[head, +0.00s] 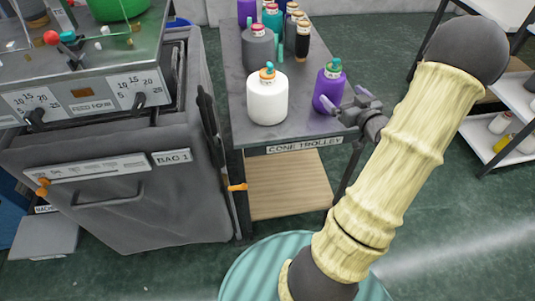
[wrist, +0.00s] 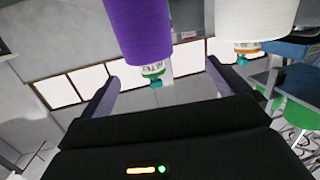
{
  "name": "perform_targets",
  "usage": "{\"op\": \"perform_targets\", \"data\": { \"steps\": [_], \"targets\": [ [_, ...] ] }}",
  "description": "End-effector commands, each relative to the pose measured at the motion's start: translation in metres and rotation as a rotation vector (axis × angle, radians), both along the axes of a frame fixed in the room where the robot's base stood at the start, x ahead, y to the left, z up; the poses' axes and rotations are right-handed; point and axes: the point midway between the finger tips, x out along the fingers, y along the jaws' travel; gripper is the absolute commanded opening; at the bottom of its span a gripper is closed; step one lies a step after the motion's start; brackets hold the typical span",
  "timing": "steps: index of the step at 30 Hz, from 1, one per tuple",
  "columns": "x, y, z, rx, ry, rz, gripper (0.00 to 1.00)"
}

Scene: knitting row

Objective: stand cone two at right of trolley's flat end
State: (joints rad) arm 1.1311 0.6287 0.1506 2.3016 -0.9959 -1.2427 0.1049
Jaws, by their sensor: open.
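The cone trolley (head: 300,128) has a grey flat top, with a "CONE TROLLEY" label on its near end. A purple cone (head: 326,92) with a green-teal tip stands upright near the right of this end. A white cone (head: 267,98) with an orange and teal tip stands to its left. My gripper (head: 350,104) is open and empty, just right of the purple cone. In the wrist view, which looks upside down, the purple cone (wrist: 138,28) lies ahead between the open fingers (wrist: 168,92), and the white cone (wrist: 240,20) is to the right. I cannot read which cone is two.
Behind, a dark grey cone (head: 258,48) and several others crowd the trolley top. A grey machine with a "BAG 1" bin (head: 130,190) stands close on the left. A white shelf (head: 495,130) stands at the right. A wooden lower shelf (head: 290,185) is empty.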

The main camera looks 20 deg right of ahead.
Motion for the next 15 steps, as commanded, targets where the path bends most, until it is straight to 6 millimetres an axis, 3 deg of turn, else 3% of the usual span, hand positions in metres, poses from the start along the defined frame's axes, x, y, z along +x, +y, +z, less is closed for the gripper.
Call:
{"op": "perform_targets", "data": {
  "steps": [3, 6, 11, 15],
  "targets": [
    [0.022, 0.029, -0.005, -0.03, 0.138, -0.004, 1.0],
    [0.032, 0.05, -0.011, -0.046, 0.247, -0.018, 1.0],
    [0.038, 0.088, -0.017, -0.063, 0.412, -0.038, 1.0],
    [0.031, 0.132, -0.02, -0.067, 0.574, -0.052, 1.0]
  ]
}}
